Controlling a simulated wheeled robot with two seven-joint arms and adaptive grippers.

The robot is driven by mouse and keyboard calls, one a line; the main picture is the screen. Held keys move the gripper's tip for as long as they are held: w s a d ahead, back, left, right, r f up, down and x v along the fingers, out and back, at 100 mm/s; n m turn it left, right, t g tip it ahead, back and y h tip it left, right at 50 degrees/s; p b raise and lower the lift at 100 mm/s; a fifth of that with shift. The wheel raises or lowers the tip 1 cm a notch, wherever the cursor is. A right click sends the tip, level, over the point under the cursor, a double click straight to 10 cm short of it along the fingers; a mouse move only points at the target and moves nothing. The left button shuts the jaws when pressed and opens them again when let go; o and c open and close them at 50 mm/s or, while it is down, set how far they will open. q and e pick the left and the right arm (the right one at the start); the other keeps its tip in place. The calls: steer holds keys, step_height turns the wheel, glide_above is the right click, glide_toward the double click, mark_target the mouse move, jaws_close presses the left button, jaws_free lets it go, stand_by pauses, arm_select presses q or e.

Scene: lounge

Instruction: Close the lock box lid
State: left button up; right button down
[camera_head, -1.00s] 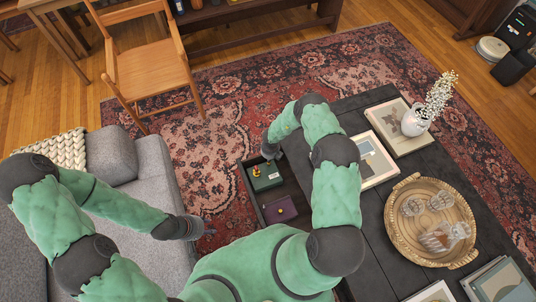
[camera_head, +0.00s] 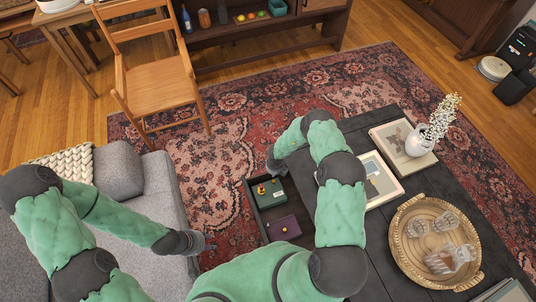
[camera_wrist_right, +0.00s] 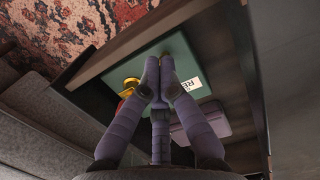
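A dark green box (camera_head: 269,192) with red and gold pieces on top sits in an open drawer (camera_head: 254,205) of the dark coffee table. A purple box (camera_head: 284,228) with a small gold spot lies nearer me in the same drawer. I cannot tell which is the lock box or how its lid stands. My right gripper (camera_head: 277,167) is at the drawer's far end. In the right wrist view its fingertips (camera_wrist_right: 158,62) are together over the green box (camera_wrist_right: 196,76), which bears a white label. A small gold part shows at the tips. My left gripper (camera_head: 203,243) is beside the sofa, its fingers unclear.
The coffee table (camera_head: 375,245) holds a wicker tray (camera_head: 398,241) with glassware, a white vase (camera_head: 416,143) of flowers and framed pictures. A grey sofa (camera_head: 165,190) is at left. A wooden chair (camera_head: 155,85) stands on the patterned rug (camera_head: 225,125), whose middle is clear.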

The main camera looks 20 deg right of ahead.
step_height(320, 180, up, 2)
steer(key=shift+p, duration=0.5)
arm_select(q)
steer(key=r, duration=0.1)
steer(key=r+p, duration=0.1)
steer(key=r, duration=0.1)
steer(key=shift+w+a+r+p, duration=0.25)
steer(key=shift+w+a+p, duration=0.05)
steer(key=shift+p, duration=0.05)
arm_select(e)
steer(key=w+r, duration=0.6)
steer(key=w, duration=0.1)
steer(key=shift+d+r, duration=0.15)
steer(key=shift+r, duration=0.15)
steer(key=s+a+r+n+y, duration=0.1)
steer(key=s+a+r+n, duration=0.3)
steer(key=s+n, duration=0.6)
steer(key=s+a+r+n+y, duration=0.1)
steer(key=s+a+r+n, duration=0.3)
steer(key=s+a+n, duration=0.4)
steer(key=s+a+r+n+y, duration=0.2)
steer(key=s+a+r+n, duration=0.2)
steer(key=s+n, duration=0.8)
steer(key=a+n, duration=0.2)
steer(key=n, duration=0.2)
steer(key=shift+a+r+g, duration=0.2)
steer(key=shift+a+g, duration=0.2)
